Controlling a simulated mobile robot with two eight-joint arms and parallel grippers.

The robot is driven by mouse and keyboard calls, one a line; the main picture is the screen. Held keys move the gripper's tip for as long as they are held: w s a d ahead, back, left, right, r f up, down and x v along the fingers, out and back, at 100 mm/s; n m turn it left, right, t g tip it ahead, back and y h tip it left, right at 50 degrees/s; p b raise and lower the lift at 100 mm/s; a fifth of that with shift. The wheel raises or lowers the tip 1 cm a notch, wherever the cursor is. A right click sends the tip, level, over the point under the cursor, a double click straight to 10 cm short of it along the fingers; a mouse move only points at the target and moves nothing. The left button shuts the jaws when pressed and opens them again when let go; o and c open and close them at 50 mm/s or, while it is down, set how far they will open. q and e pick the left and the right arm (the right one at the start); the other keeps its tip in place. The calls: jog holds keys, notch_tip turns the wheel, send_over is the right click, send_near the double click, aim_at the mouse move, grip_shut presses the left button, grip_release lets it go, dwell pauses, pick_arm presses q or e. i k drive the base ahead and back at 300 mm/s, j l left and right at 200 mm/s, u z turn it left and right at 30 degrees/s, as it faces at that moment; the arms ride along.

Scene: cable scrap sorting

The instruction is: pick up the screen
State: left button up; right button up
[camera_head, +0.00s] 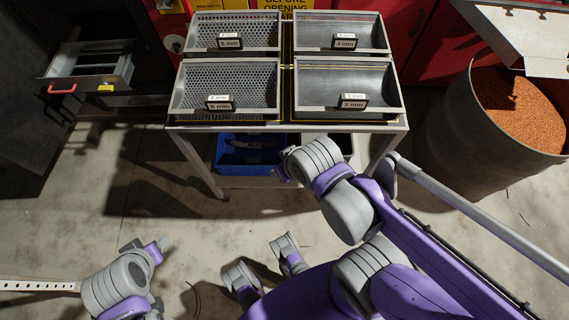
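The back left screen (235,27) and front left screen (226,84) have visible holes. The back right screen (341,32) looks finer, and the front right screen (346,84) looks almost smooth. My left gripper (146,245) is at the lower left, well apart from the table; its opening is unclear. My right gripper (284,167) is near the table's front edge, below the screens, mostly hidden by its wrist. Neither gripper visibly touches a screen.
A blue bin (250,153) stands under the table (290,127). A large drum (450,125) of orange granules (517,108) stands at the right, below a pale chute (525,40). An open drawer unit (92,68) is at the left. Bare concrete floor lies in front.

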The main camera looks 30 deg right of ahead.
aim_at(315, 31)
jog(key=z, duration=1.65)
jog(key=u, duration=2.1)
jog(key=z, duration=2.05)
